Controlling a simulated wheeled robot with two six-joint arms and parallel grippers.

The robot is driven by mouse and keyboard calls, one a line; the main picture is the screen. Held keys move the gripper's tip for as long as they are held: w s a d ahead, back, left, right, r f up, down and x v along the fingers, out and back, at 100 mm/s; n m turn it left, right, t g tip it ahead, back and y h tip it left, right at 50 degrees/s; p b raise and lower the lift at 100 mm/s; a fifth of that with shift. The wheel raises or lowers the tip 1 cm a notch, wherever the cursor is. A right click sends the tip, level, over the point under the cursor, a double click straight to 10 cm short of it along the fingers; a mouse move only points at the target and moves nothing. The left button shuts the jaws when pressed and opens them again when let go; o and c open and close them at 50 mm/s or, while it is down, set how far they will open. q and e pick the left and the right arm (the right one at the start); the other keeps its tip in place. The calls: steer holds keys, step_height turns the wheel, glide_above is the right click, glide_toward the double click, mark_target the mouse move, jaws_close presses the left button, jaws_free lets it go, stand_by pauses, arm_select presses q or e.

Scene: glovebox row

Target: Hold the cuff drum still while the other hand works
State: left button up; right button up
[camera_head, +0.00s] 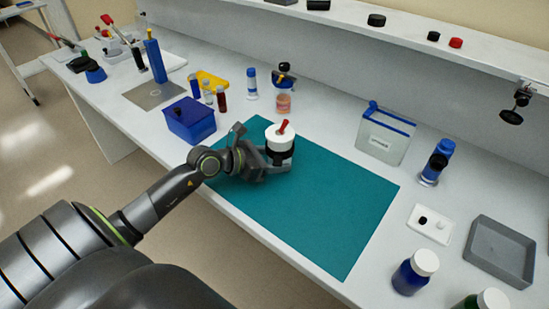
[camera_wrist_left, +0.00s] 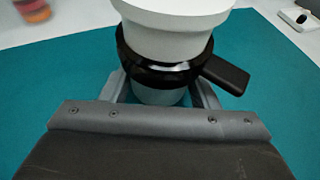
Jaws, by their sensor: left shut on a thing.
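The cuff drum (camera_head: 280,137) stands upright on the teal mat (camera_head: 330,215), with a white top, a black band and a red piece on top. In the left wrist view the white drum (camera_wrist_left: 178,24) fills the upper middle, with its black band (camera_wrist_left: 165,72) and a black tab sticking out to the right. My left gripper (camera_head: 279,164) reaches in from the left and is shut on the drum, low down below the band. Its fingers show on both sides of the drum's lower part in the left wrist view (camera_wrist_left: 160,95). My right gripper is not in view.
A blue box (camera_head: 190,121) stands left of the mat, and small bottles stand behind it. A clear blue-rimmed container (camera_head: 385,138) is at the back right. A white plate (camera_head: 429,224), a grey tray (camera_head: 498,252) and a blue bottle (camera_head: 414,272) are on the right. The mat's right part is clear.

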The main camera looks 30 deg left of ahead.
arm_select(q)
steer(key=shift+f+b, duration=0.45)
steer(key=shift+f, duration=0.15)
stand_by(0.5)
stand_by(1.1)
steer(key=o, duration=1.1)
